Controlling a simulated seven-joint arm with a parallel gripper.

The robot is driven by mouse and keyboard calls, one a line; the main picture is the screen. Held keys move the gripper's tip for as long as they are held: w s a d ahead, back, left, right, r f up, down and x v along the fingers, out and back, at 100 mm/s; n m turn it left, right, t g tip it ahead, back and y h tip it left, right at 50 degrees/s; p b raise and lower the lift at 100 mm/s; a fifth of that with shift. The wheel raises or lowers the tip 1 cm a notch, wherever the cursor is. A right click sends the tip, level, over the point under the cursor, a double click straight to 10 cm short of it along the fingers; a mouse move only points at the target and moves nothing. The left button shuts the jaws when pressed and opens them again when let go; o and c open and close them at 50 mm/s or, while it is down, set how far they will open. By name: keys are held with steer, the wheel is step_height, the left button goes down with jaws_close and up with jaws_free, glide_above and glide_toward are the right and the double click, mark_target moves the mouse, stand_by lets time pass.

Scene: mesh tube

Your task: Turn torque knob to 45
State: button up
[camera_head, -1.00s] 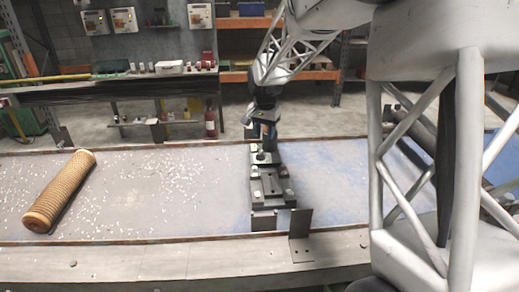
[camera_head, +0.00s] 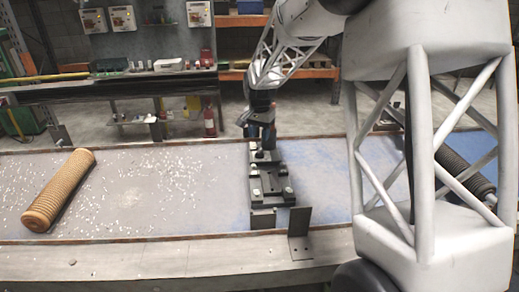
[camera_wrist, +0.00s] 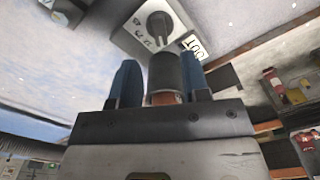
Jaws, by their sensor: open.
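In the wrist view, a dark round knob (camera_wrist: 159,25) with a raised grip bar sits on a grey plate with dark numerals and a white label beside it. I cannot read its setting. My gripper (camera_wrist: 159,68) has two blue fingers spread apart. A dark cylinder (camera_wrist: 165,73) with an orange-brown base shows between them; I cannot tell whether they touch it. The knob lies beyond the fingertips, apart from them. In the head view my gripper (camera_head: 262,134) points down above the back end of a black fixture (camera_head: 268,183); the knob is not distinguishable there.
The fixture stands on a long blue-grey bench (camera_head: 215,205) scattered with white bits. A ribbed orange-brown tube (camera_head: 58,190) lies at left. An upright dark bracket (camera_head: 299,221) stands at the front edge. My arm covers much of the right side.

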mark_target(260, 150)
steer(key=shift+f, duration=3.35)
jaws_close()
steer(key=shift+m, duration=0.4)
steer(key=m, duration=0.2)
steer(key=shift+m, duration=2.3)
